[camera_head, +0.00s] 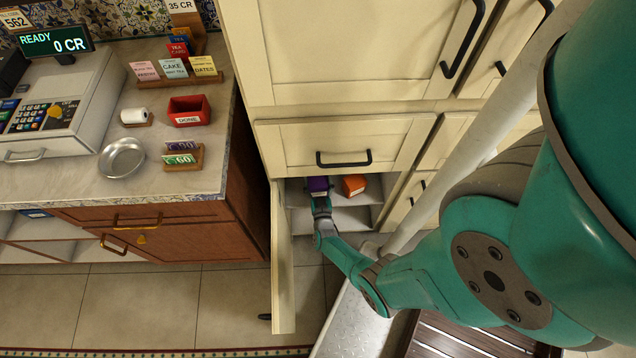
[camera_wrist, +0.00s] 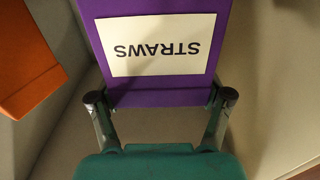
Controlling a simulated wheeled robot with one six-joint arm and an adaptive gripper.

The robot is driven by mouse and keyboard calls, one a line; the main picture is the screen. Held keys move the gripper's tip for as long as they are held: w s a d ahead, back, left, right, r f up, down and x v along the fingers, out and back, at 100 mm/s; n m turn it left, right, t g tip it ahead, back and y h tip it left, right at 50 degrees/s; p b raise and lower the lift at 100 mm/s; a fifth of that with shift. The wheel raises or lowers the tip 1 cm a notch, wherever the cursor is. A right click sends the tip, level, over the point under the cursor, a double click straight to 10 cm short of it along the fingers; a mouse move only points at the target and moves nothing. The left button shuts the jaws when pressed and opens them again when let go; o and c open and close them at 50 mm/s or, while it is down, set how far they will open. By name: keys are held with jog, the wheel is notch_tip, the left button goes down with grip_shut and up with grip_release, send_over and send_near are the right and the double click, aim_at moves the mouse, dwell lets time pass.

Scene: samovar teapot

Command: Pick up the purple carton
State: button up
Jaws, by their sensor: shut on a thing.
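The purple carton (camera_wrist: 152,92) fills the upper middle of the wrist view, with a white label reading STRAWS upside down. In the head view it shows small (camera_head: 318,184) inside the open cabinet, at the end of my arm. My gripper (camera_wrist: 158,105) is shut on the carton, one finger at each side of it. In the head view my gripper (camera_head: 321,203) reaches into the cabinet from the front, and its fingers are too small to make out.
An orange carton (camera_head: 353,184) stands to the right of the purple one on the cabinet shelf (camera_head: 345,218). The cabinet door (camera_head: 283,265) hangs open on the left of my arm. A closed drawer (camera_head: 345,140) is just above. The counter (camera_head: 75,180) at left holds a register.

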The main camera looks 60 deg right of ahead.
jog(key=shift+r, duration=4.75)
